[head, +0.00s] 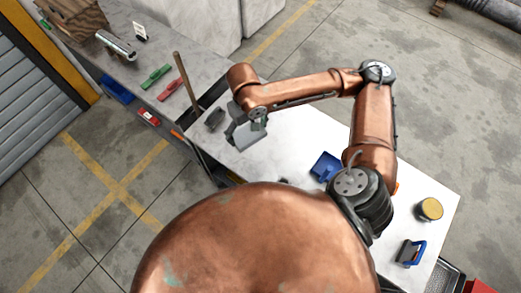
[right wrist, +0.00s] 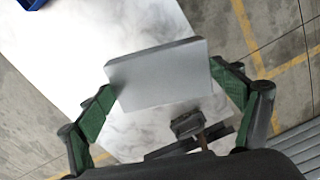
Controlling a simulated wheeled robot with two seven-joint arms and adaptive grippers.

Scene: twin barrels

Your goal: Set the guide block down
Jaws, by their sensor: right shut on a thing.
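The guide block, a flat pale grey slab (head: 247,137), is held over the near left part of the light worktable (head: 295,140). My right gripper (head: 255,117) is shut on it from above. In the right wrist view the slab (right wrist: 160,76) sits between the two green-padded fingers of the right gripper (right wrist: 165,98), one at each side edge. I cannot tell whether the slab's far edge touches the table. My left gripper is not in view.
A dark block-headed tool (head: 215,119) lies close left of the slab, near a wooden handle (head: 186,85). A blue bin (head: 326,166), a yellow-topped can (head: 430,208) and a blue-handled tool (head: 411,252) are to the right. A dark gap (head: 212,92) separates two tabletops.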

